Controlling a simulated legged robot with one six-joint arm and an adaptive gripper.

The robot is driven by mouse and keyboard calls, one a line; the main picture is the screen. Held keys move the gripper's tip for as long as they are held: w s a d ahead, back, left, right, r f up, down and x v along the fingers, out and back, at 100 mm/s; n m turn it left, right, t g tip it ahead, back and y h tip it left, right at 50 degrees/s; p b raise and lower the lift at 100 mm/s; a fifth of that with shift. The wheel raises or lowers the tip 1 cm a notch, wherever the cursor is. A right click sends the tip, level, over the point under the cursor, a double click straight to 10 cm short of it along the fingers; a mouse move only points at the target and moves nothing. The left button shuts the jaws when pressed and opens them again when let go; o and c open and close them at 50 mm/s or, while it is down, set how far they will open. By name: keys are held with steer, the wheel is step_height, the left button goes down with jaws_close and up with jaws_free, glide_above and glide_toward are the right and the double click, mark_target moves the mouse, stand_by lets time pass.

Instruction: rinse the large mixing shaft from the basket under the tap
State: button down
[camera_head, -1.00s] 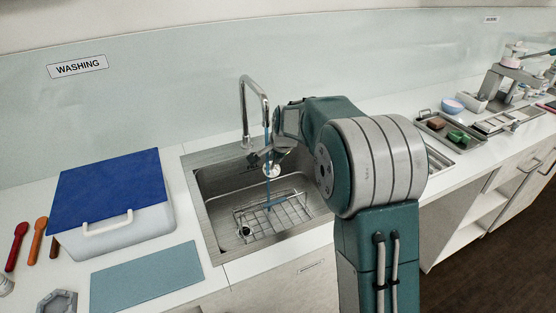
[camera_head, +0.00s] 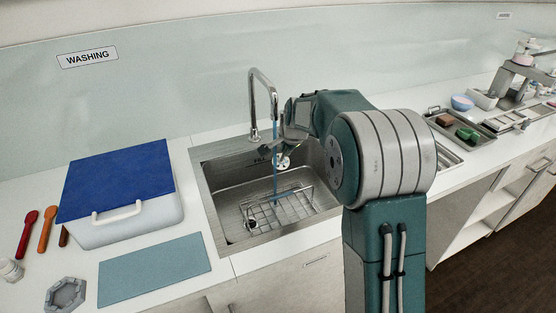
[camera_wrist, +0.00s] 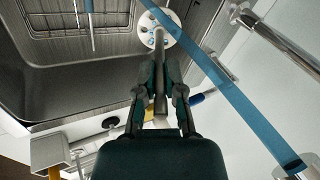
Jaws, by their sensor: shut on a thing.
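My gripper (camera_wrist: 164,78) is shut on a grey mixing shaft (camera_wrist: 158,52) that ends in a white perforated disc (camera_wrist: 162,30). In the head view the disc (camera_head: 283,161) hangs over the sink, below the tap (camera_head: 264,92). A blue water stream (camera_head: 275,178) falls from the spout, close to the disc's left side. In the wrist view the stream (camera_wrist: 225,88) crosses at the disc's right edge; I cannot tell whether it touches. The wire basket (camera_head: 280,210) lies in the sink and shows at the wrist view's top left (camera_wrist: 50,30). My arm partly hides the gripper in the head view.
The steel sink (camera_head: 225,175) has raised walls around the disc. A white box with a blue lid (camera_head: 118,180) and a blue mat (camera_head: 155,268) lie to its left. Red and orange spoons (camera_head: 46,228) lie farther left. A tray with blocks (camera_head: 440,122) stands right.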

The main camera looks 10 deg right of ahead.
stand_by(0.3)
steer(key=shift+a, duration=0.55)
steer(key=shift+s, duration=0.1)
steer(key=s, duration=0.8)
steer(key=shift+d, duration=0.45)
stand_by(1.2)
steer(key=s+r, duration=0.4)
steer(key=s, duration=0.1)
steer(key=shift+d, duration=0.3)
stand_by(0.8)
